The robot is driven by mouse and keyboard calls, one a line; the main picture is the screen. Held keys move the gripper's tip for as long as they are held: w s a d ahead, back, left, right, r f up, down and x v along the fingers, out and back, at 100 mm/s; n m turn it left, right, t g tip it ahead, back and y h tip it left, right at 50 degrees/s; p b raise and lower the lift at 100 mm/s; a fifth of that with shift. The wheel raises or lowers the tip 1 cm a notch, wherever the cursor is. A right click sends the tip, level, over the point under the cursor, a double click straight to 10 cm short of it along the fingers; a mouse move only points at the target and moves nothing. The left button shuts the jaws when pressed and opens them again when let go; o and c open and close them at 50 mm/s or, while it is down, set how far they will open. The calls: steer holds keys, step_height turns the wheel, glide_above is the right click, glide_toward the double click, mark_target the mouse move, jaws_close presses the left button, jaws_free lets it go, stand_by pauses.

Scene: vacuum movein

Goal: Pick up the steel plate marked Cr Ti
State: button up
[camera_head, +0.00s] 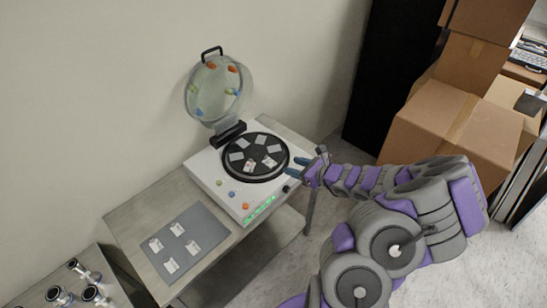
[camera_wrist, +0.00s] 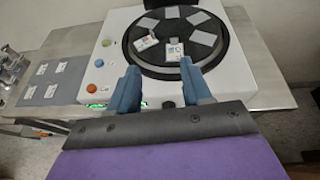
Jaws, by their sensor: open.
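Small square steel plates lie in two places; their lettering is too small to read, so I cannot tell which is marked Cr Ti. Several marked plates (camera_head: 193,247) lie on a grey mat (camera_head: 207,262) on the table, also in the wrist view (camera_wrist: 50,91). Several plates sit on the round black disc (camera_head: 282,170) of the white machine.
The machine's clear round lid (camera_head: 215,90) stands raised behind the disc, near the wall. Coloured buttons (camera_head: 232,194) are on the machine's front. Metal fittings (camera_head: 90,293) stand at lower left. Cardboard boxes (camera_head: 435,125) are stacked at right.

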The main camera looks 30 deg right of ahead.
step_height(320, 180, down, 2)
steer(key=d+m+h, duration=0.1)
steer(key=d, duration=0.1)
steer(key=b, duration=0.3)
glide_toward(266, 156)
steer(key=shift+w+a+f, duration=0.3)
steer(key=shift+w+f, duration=0.55)
steer(key=shift+f, duration=0.05)
steer(key=shift+r+b+x, duration=0.2)
steer(key=shift+b+x, duration=0.15)
steer(key=shift+x, duration=1.25)
steer(key=shift+r+b+x, duration=0.15)
steer(key=shift+b+x, duration=0.2)
steer(key=shift+x, duration=1.25)
steer(key=shift+w, duration=0.15)
jaws_close()
